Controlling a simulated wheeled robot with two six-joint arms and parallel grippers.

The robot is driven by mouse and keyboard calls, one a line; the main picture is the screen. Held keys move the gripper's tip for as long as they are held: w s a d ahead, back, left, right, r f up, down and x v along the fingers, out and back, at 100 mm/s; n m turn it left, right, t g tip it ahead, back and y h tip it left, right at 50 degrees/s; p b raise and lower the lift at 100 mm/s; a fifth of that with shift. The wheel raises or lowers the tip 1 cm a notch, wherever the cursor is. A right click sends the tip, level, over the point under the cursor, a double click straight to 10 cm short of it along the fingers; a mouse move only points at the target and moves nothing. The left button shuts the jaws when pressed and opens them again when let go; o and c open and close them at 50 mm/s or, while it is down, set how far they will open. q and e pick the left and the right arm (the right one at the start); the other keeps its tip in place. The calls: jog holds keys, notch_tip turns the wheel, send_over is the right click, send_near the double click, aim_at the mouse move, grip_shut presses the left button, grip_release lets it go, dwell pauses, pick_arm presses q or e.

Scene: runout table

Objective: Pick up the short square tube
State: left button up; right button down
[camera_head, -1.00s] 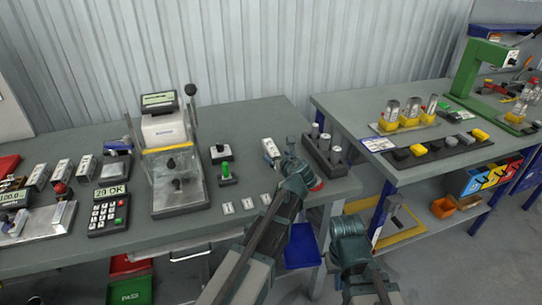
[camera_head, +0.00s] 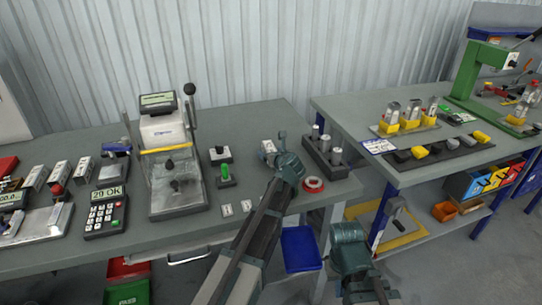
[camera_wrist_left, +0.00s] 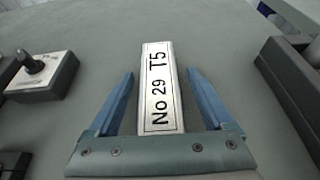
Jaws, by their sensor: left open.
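The short square tube (camera_head: 268,147) lies on the grey table with its top label reading "No 29 T5"; my left gripper partly covers it in the head view. In the left wrist view the tube (camera_wrist_left: 158,88) lies lengthwise between the two blue fingers. My left gripper (camera_wrist_left: 159,95) is open, with a finger on each side and a visible gap to the tube. Its tips also show in the head view (camera_head: 276,142). My right gripper (camera_head: 350,236) is low at the front, off the table edge; its fingers cannot be made out.
A dark block with metal cylinders (camera_head: 325,154) stands right of the tube, with a red ring (camera_head: 313,184) in front. A small switch box (camera_head: 220,154) and green-knobbed box (camera_head: 225,177) are at left. More labelled tubes (camera_head: 60,173) lie far left.

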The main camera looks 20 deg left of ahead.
aim_at(271, 149)
pick_arm(q)
jog(key=shift+c, duration=0.3)
grip_shut()
jog(key=shift+r, duration=0.15)
jog(key=shift+r+p, duration=0.55)
jog(key=shift+p, duration=0.15)
notch_tip(271, 149, up, 3)
jog(key=p, duration=0.3)
jog(key=s+d, duration=0.3)
jog(key=s, duration=0.1)
jog(key=s+d, duration=0.3)
jog(key=s, duration=0.1)
jog(key=s+d, duration=0.3)
jog(key=s, duration=0.1)
jog(key=shift+d+r+p, duration=0.2)
jog(key=shift+r+p, duration=0.1)
jog(key=shift+r, duration=0.05)
jog(key=shift+s+d, duration=0.25)
jog(key=shift+s, duration=0.1)
jog(key=shift+d, duration=0.1)
